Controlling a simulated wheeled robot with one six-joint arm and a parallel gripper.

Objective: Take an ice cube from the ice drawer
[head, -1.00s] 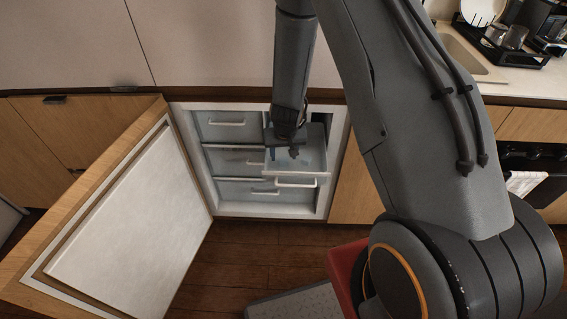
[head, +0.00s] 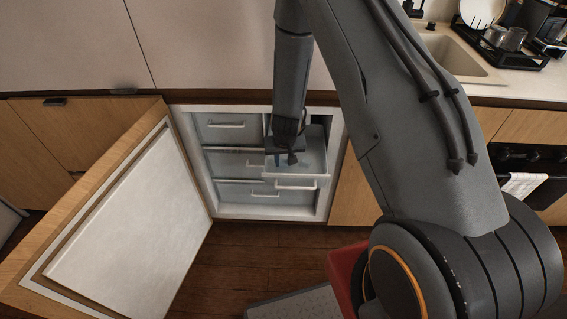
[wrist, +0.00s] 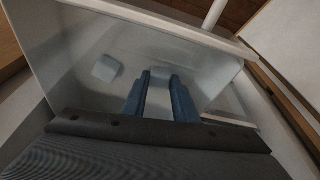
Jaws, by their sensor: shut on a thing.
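The ice drawer (head: 312,168) is pulled out of the open freezer. My gripper (head: 291,158) is down at the drawer in the head view. In the wrist view my gripper (wrist: 158,82) has its two blue fingers inside the drawer (wrist: 215,75), shut on a pale ice cube (wrist: 160,73) between the tips. Another ice cube (wrist: 106,68) lies on the drawer floor to the left, apart from the fingers. Whether the held cube still touches the drawer floor is hard to tell.
The freezer door (head: 130,225) stands wide open on the left. Other freezer drawers (head: 232,128) are shut. The drawer's front wall and white handle (head: 296,184) face the room. A sink (head: 455,55) and dish rack are on the counter at right.

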